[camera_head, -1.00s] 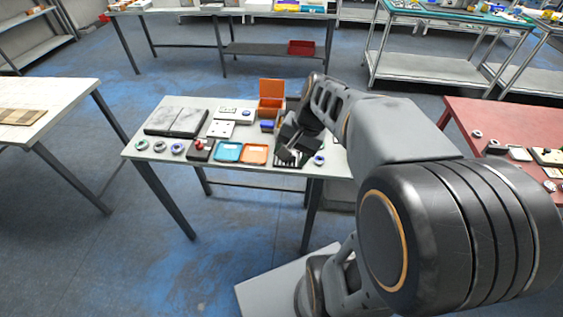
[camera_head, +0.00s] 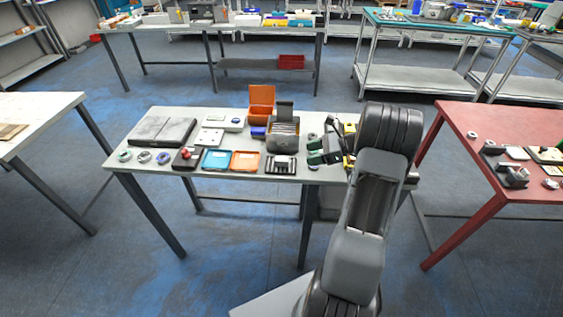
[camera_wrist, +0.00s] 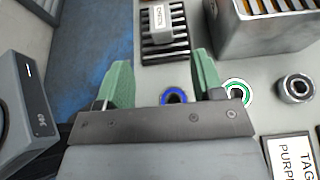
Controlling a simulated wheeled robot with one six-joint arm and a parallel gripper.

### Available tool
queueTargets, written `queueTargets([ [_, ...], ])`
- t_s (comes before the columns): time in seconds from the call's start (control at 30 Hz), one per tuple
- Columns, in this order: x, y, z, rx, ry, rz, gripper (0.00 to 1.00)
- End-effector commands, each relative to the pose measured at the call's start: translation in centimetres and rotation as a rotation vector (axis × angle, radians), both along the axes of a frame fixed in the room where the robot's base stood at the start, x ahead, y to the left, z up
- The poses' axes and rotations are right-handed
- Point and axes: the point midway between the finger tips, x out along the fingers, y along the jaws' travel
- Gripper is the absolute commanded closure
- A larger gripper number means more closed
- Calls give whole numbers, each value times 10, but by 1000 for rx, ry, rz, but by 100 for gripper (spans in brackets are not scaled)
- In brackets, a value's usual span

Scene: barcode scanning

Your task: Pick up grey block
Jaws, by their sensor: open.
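The same tray shows near the table's front edge in the head view (camera_head: 281,171). My gripper (camera_wrist: 160,76) has two green fingers set wide apart with nothing between them. In the head view my gripper (camera_head: 312,151) is over the right part of the table, to the right of the tray and apart from it. Part of the table there is hidden by my arm.
A metal bin (camera_wrist: 262,38) stands beside the tray. An orange open box (camera_head: 262,101) stands behind. A red table (camera_head: 500,135) is at the right.

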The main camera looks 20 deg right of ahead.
Motion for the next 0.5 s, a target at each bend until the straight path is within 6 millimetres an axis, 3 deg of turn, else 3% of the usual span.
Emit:
queueTargets([
  [0.2,13,24,-11,0,1,2,38],
  [0.5,23,41,-16,-1,1,3,38],
])
